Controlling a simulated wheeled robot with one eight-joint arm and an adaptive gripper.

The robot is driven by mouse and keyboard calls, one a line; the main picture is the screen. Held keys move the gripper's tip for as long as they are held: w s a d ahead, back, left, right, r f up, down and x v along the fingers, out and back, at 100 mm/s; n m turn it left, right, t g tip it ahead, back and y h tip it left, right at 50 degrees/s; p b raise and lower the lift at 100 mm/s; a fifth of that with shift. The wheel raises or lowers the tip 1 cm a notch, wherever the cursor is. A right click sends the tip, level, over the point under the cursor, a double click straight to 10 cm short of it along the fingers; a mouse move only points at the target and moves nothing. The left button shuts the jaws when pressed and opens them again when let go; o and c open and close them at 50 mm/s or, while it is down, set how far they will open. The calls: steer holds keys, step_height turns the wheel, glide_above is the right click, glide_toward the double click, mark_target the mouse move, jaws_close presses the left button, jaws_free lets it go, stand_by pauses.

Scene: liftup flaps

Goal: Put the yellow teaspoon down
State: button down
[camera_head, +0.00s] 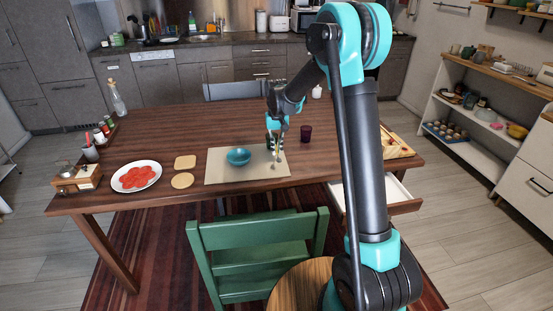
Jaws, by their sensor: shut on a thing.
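My gripper (276,142) hangs over the right part of a beige placemat (222,177) on the wooden table. It is shut on the yellow teaspoon (275,159), a thin piece that points down toward the mat. The spoon is small in the picture, so I cannot tell whether its lower end touches the mat. A teal bowl (238,156) sits on the mat to the left of the gripper. Part of the spoon is hidden by the gripper fingers.
A dark red cup (306,133) stands right of the gripper. A white plate with red slices (137,176) and two coasters (183,180) lie to the left. An open drawer (400,194) sticks out at the table's right front. A green chair (258,244) stands in front.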

mark_target(277, 152)
steer(key=shift+f, duration=2.45)
steer(key=shift+f, duration=0.1)
steer(key=c, duration=1.6)
jaws_free()
step_height(277, 152, up, 12)
steer(key=shift+r, duration=0.15)
